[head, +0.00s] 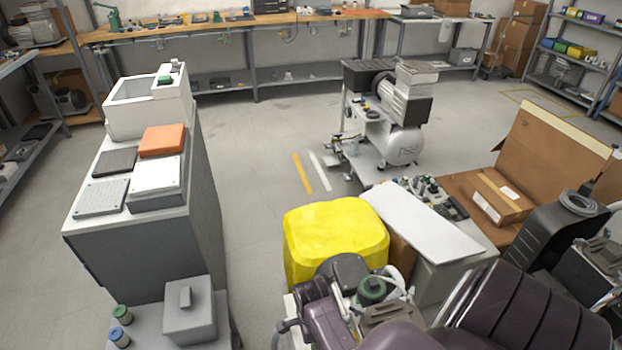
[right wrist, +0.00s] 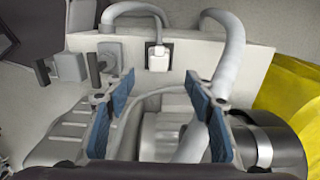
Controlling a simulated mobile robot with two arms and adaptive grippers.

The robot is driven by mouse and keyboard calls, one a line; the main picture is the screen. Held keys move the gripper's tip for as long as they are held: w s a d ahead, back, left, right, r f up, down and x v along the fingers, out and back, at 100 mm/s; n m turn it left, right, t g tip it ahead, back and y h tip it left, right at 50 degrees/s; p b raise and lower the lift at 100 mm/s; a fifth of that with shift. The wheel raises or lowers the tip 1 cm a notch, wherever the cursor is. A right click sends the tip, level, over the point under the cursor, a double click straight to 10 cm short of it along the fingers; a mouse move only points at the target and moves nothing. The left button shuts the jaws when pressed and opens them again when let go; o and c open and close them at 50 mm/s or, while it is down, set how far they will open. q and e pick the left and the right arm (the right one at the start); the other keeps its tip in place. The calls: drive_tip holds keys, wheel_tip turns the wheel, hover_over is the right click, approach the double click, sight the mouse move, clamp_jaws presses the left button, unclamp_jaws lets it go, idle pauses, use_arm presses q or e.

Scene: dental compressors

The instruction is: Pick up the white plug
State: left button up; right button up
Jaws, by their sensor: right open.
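The white plug (right wrist: 159,57) shows in the right wrist view, upper middle. It sits against a pale panel (right wrist: 200,62), and a grey cable loops up from it to the left. My right gripper (right wrist: 157,118) is open, its two blue-padded fingers apart with nothing held between them. The plug lies beyond the fingertips, roughly centred between them and not touched. In the head view I cannot make out the plug or the right fingertips. My left gripper is in neither view.
Thick grey hoses (right wrist: 224,45) arch beside the plug. A grey block (right wrist: 70,66) is at left, and a black-and-silver motor part (right wrist: 262,140) at lower right. A yellow cover (head: 335,235) stands near the work area in the head view. Open floor (head: 260,190) lies to its left.

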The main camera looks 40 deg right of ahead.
drive_tip(key=shift+f+b, duration=0.4)
drive_tip(key=shift+f, duration=0.8)
drive_tip(key=f, duration=0.2)
drive_tip(key=f+b, duration=0.1)
drive_tip(key=f, duration=0.4)
drive_tip(key=shift+a+b, duration=0.25)
drive_tip(key=shift+b, duration=0.15)
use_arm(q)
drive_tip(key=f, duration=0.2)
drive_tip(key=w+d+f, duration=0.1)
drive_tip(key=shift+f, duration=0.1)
use_arm(e)
drive_tip(key=shift+c, duration=0.2)
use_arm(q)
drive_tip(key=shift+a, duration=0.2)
use_arm(e)
drive_tip(key=c, duration=1.2)
drive_tip(key=shift+r, duration=0.1)
drive_tip(key=shift+c, duration=0.2)
